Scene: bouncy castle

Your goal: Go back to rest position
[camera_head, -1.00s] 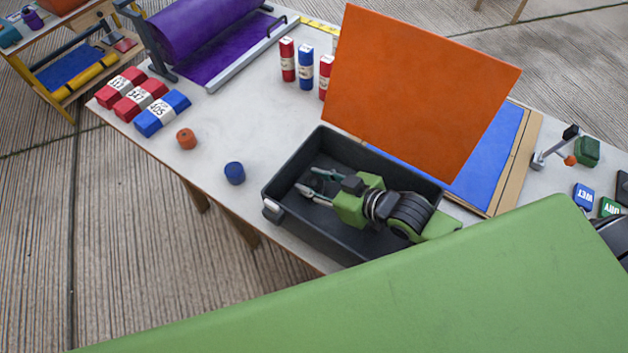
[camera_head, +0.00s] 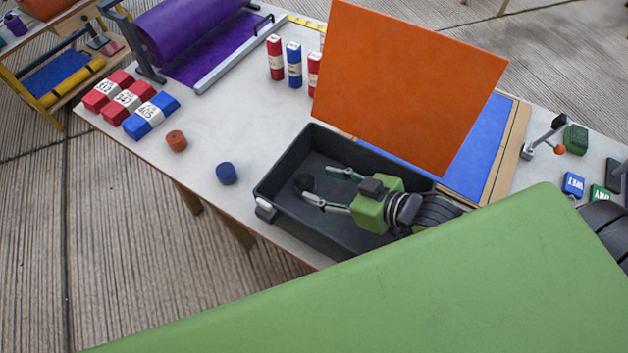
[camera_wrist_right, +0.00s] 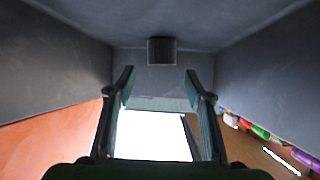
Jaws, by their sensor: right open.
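My right gripper (camera_head: 330,188) is inside the dark grey bin (camera_head: 283,218) on the table, its two fingers spread apart. My left gripper is not in view.
An orange panel (camera_head: 405,85) stands up right behind the bin, beside a blue sheet (camera_head: 492,150). An orange cap (camera_head: 176,141) and a blue cap (camera_head: 226,174) lie left of the bin. Red and blue tubes (camera_head: 293,65) stand further back.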

